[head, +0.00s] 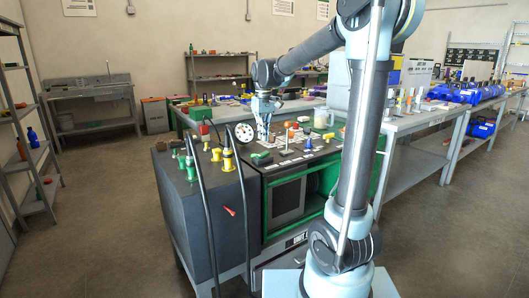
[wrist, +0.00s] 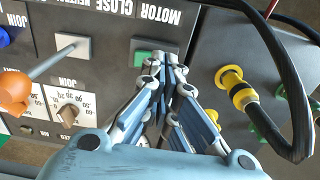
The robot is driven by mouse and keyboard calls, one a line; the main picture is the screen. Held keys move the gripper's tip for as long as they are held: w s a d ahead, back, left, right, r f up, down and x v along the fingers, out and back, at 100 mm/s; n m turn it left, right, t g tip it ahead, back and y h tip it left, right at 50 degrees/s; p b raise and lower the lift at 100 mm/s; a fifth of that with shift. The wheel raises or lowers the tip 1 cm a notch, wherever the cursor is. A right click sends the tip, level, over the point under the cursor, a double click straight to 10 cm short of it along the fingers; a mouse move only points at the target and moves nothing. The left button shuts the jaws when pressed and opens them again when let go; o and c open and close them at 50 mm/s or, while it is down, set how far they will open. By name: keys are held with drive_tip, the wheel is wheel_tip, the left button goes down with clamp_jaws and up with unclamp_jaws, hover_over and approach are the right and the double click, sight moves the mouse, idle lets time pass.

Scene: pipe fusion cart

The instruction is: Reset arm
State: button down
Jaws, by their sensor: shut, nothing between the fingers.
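My gripper (head: 264,132) hangs from my arm over the control panel of the pipe fusion cart (head: 222,218), fingers pointing down. In the wrist view my gripper (wrist: 172,68) is shut and empty, its fingertips together close to a green square button (wrist: 147,57) under the word MOTOR. I cannot tell whether the tips touch the panel or button.
Yellow fittings (wrist: 240,92) with black hoses stand right of the fingers in the wrist view. A round gauge (head: 244,132) stands beside my gripper in the head view. A workbench (head: 412,122) with blue cases (head: 452,93) is at the right. Floor (head: 105,210) at the left is clear.

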drive_tip(key=s+d+f+m+t, duration=0.15)
drive_tip(key=s+d+f, duration=0.25)
drive_tip(key=s+d, duration=0.55)
drive_tip(key=s+d+f+m, duration=0.3)
drive_tip(key=s+d+f, duration=0.3)
drive_tip(key=s, duration=0.7)
drive_tip(key=s+d+f+m, duration=0.1)
drive_tip(key=s+d+f, duration=0.3)
drive_tip(key=s+f, duration=0.3)
drive_tip(key=shift+s+d+m+t, duration=0.2)
drive_tip(key=shift+s+m+t, duration=0.15)
drive_tip(key=shift+s, duration=0.05)
